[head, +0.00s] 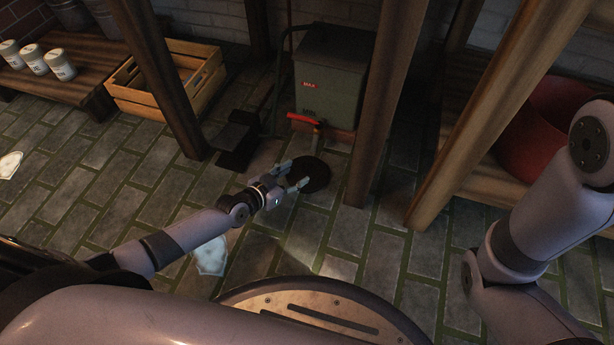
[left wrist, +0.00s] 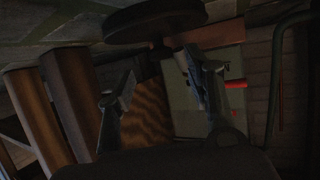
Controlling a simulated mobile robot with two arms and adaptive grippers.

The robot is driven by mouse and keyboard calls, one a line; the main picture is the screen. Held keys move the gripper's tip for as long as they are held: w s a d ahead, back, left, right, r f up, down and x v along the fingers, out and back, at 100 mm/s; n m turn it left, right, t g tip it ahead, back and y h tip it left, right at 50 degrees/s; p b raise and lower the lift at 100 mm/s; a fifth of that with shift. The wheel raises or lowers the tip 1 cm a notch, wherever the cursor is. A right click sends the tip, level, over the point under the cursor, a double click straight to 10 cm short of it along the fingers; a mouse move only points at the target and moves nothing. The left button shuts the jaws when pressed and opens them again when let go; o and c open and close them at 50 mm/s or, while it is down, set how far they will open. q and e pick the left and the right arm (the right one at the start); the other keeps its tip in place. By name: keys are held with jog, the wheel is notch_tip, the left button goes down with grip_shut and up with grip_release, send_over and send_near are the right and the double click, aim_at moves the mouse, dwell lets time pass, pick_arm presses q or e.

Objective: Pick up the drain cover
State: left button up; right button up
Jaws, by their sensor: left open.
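The drain cover, a dark round disc (head: 312,173), lies on the brick floor in front of the green tank. In the left wrist view the drain cover (left wrist: 155,20) shows as a dark disc at the top, beyond the fingertips. My left gripper (head: 297,177) is open, with its fingertips by the disc's left edge in the head view. In the left wrist view the open left fingers (left wrist: 158,78) have nothing between them. I cannot tell whether they touch the disc. My right arm shows at the right, but its gripper is out of view.
The green tank (head: 330,80) with a red handle (head: 305,119) stands behind the disc. Wooden posts (head: 388,100) rise to its right. A wooden crate (head: 165,100) and several white cans (head: 60,65) are at the left. A red pot (head: 545,130) is at the right. White patches lie on the floor.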

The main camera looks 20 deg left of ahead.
aim_at(306, 167)
pick_arm(q)
jog(key=b+x, duration=0.3)
jog(key=x, duration=0.2)
jog(key=shift+w+b, duration=0.15)
jog(key=shift+b, duration=0.2)
jog(key=shift+r, duration=0.1)
jog(key=shift+c, duration=0.2)
grip_shut()
